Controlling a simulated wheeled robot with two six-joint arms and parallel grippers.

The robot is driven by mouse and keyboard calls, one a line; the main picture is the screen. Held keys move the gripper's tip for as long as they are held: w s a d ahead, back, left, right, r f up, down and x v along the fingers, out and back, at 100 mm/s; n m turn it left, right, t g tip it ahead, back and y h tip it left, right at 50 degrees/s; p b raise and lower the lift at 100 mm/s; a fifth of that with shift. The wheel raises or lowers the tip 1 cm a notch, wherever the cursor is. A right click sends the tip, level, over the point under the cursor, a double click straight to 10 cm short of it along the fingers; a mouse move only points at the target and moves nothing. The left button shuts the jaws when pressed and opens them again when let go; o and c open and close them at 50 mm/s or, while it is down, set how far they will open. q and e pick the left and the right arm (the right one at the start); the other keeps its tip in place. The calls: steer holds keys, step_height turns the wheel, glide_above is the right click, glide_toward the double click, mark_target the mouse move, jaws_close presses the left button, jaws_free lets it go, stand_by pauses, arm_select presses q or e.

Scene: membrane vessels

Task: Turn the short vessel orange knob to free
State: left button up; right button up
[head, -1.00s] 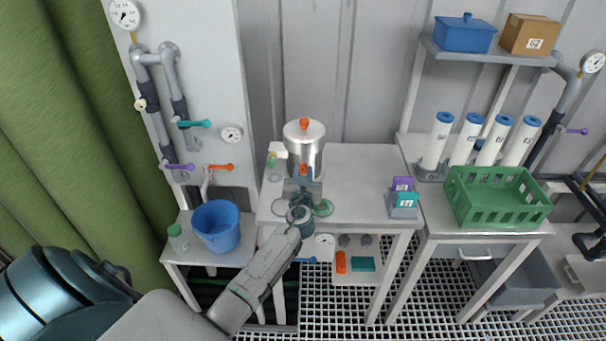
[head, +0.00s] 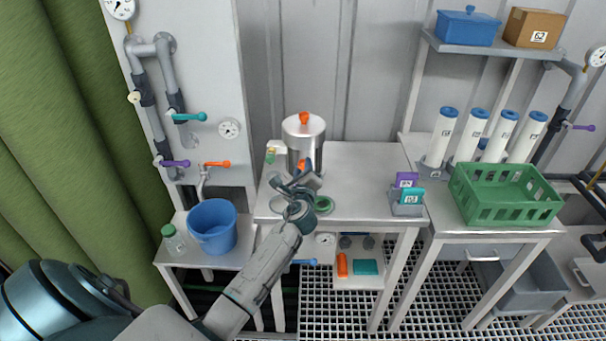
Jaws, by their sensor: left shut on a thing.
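The short vessel (head: 304,140) is a shiny steel cylinder with a lid and an orange knob on top (head: 304,118). It stands upright on the metal table. A second orange knob (head: 302,165) shows low on its front, partly hidden by my left gripper (head: 302,174). My left gripper reaches in from the front and is shut on this lower knob, with its hand now tilted. The fingertips and much of the knob are hard to make out. My right gripper is out of view.
Beside the vessel stand a small yellow-and-green item (head: 271,155) and a green ring (head: 323,204). Purple and teal cards stand in a holder (head: 407,208). A green crate (head: 505,212) and white tubes are to the right, a blue bucket (head: 213,232) to the left. The table's middle right is clear.

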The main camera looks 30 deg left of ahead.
arm_select(q)
steer(key=n+b, duration=0.2)
steer(key=n, duration=0.1)
steer(key=shift+f+n, duration=0.2)
steer(key=shift+n, duration=0.1)
steer(key=shift+r+n+b, duration=0.1)
steer(key=shift+n+b, duration=0.95)
steer(key=shift+n, duration=0.75)
steer(key=o, duration=1)
steer(key=shift+r, duration=0.1)
